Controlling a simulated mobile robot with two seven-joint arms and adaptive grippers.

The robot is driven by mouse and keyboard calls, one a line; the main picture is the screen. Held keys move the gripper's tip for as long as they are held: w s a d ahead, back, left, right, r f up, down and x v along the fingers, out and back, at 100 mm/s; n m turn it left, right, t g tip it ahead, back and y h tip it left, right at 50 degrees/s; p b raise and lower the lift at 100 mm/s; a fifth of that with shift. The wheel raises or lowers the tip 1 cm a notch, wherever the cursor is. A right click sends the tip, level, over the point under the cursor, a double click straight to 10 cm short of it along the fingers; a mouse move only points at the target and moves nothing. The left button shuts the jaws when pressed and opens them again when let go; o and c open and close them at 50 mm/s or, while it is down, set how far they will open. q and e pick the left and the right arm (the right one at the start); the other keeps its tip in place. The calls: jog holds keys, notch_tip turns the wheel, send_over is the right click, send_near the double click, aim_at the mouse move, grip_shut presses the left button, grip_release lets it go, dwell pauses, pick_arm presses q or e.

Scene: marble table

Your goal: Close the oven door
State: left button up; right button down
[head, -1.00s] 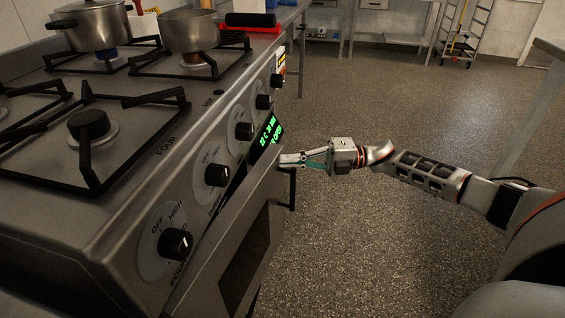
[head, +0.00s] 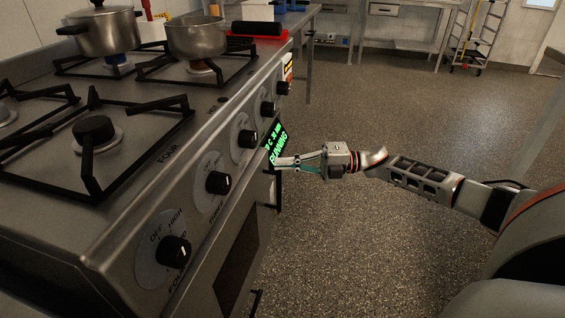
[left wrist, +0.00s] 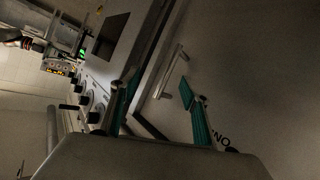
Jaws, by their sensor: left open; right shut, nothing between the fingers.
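The oven door (head: 222,270) with its dark window (head: 238,272) now sits about flush with the front of the stove (head: 110,225), with no clear gap along its top edge. Its handle (head: 277,193) shows at the far side. The green display (head: 277,143) reads "RUNNING". My right gripper (head: 279,163) is shut and empty, its fingertips at the upper far end of the door, seemingly touching it. My left gripper (left wrist: 156,93) shows only in the left wrist view. It is open and empty, with a door handle (left wrist: 170,72) beyond its fingers.
Two metal pots (head: 107,30) (head: 196,37) stand on the burners at the back of the stove. A row of knobs (head: 174,251) runs along its front. The floor (head: 380,240) to the right is clear. A ladder-like rack (head: 474,35) stands far off.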

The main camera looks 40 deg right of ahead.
pick_arm(q)
jog(key=d+n+b, duration=0.1)
jog(key=s+d+n+b, duration=0.1)
jog(key=d+n+b, duration=0.1)
jog(key=shift+s+d+f, duration=0.25)
jog(key=shift+d+f, duration=0.05)
jog(key=shift+d, duration=0.05)
pick_arm(e)
jog(key=w+d, duration=0.2)
jog(key=d, duration=0.8)
jog(key=shift+w, duration=0.35)
jog(key=shift+a, duration=0.1)
